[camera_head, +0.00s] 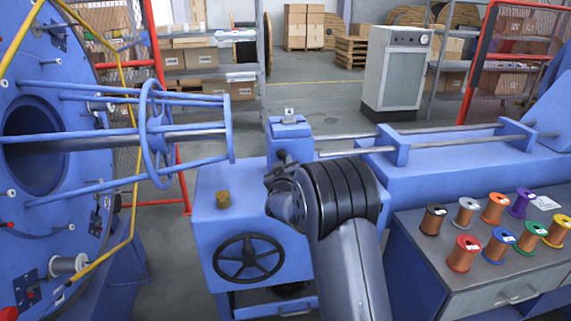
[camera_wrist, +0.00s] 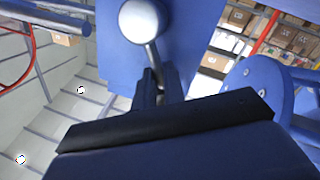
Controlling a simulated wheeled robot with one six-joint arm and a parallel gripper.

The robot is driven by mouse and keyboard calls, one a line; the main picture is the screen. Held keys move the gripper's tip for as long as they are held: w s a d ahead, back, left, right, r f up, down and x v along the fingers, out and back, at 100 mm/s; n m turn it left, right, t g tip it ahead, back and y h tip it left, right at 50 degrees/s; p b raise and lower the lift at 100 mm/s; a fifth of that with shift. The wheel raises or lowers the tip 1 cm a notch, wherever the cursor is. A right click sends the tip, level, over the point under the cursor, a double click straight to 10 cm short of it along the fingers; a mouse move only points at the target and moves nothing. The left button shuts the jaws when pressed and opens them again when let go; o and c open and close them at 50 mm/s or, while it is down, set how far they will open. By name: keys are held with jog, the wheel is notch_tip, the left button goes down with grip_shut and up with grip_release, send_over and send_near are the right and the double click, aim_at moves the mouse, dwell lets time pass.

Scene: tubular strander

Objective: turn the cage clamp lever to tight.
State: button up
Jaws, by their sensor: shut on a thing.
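The clamp lever shows in the wrist view as a thin grey rod with a round pale knob (camera_wrist: 143,20), against a blue housing (camera_wrist: 105,50). My gripper (camera_wrist: 158,82) is shut on the lever's rod, with the knob beyond the fingertips. In the head view my gripper (camera_head: 282,158) is at the front of the blue clamp block (camera_head: 290,130), which bears a small tag marked 4. I cannot tell the lever's tight mark.
The blue cage (camera_head: 155,130) with its rods and rings lies left of the block. A black handwheel (camera_head: 248,258) and a small brass-coloured block (camera_head: 223,199) are on the stand below. Several wire spools stand on the bench (camera_head: 480,290) at right.

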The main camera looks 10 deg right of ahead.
grip_shut()
jog(key=d+m+b, duration=0.2)
jog(key=m, duration=0.1)
jog(key=m+g, duration=0.1)
jog(key=m, duration=0.1)
jog(key=shift+d+r+y+b, duration=0.35)
jog(key=shift+d+y+b, duration=0.05)
jog(key=d+m+b, duration=0.2)
jog(key=m+b, duration=0.1)
jog(key=m+g+y+b, duration=0.1)
jog(key=m+b, duration=0.1)
jog(key=shift+d+f, duration=0.25)
jog(key=shift+d, duration=0.15)
jog(key=shift+d+b, duration=0.1)
jog(key=shift+b, duration=0.25)
jog(key=shift+m+y, duration=0.3)
